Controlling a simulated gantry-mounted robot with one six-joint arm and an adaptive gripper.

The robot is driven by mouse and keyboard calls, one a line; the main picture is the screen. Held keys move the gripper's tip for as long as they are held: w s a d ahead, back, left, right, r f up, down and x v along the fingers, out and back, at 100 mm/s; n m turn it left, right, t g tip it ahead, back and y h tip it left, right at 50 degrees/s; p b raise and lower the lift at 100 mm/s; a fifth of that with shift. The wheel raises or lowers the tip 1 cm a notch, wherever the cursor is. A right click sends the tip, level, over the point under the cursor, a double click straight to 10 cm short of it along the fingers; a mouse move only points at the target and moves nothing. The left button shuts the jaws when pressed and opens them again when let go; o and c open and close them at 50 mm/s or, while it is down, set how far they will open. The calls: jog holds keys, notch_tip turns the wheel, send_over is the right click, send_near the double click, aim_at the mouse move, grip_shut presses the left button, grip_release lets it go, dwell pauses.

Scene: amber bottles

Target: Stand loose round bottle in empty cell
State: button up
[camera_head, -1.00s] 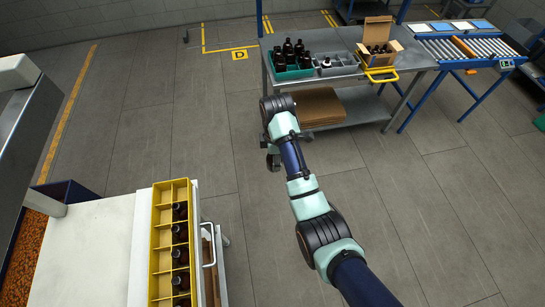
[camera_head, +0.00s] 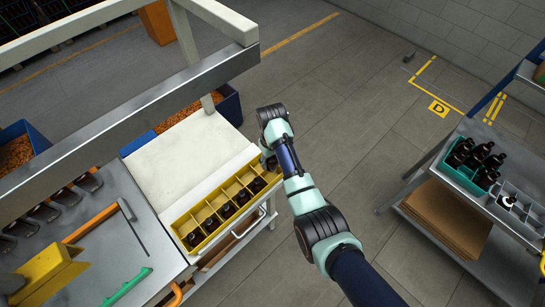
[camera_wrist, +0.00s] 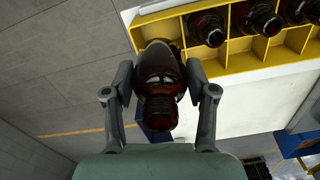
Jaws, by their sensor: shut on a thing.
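My gripper (camera_head: 268,160) is at the far right end of the yellow divided crate (camera_head: 216,239). In the wrist view my gripper (camera_wrist: 160,92) is shut on a dark amber round bottle (camera_wrist: 160,80), with one finger on each side. The held bottle overlaps the crate's end in that view; whether it touches the crate or its cell floor cannot be told. Several amber bottles (camera_head: 228,209) stand in one row of cells, also seen in the wrist view (camera_wrist: 207,28). The other row's cells (camera_wrist: 245,50) look empty.
The crate sits on a white surface (camera_head: 185,160) at the cart's edge. A grey bench with a green tray (camera_head: 457,177) of bottles stands at the right. A metal rail (camera_head: 130,115) crosses the upper left. Open floor lies between cart and bench.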

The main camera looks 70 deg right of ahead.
jog(key=shift+f, duration=0.1)
notch_tip(320, 180, down, 4)
jog(key=b, duration=0.4)
jog(key=shift+r, duration=0.25)
jog(key=shift+f+b, duration=1.35)
jog(key=shift+f, duration=0.85)
jog(key=o, duration=1.3)
notch_tip(320, 180, up, 8)
jog(key=shift+f, duration=0.2)
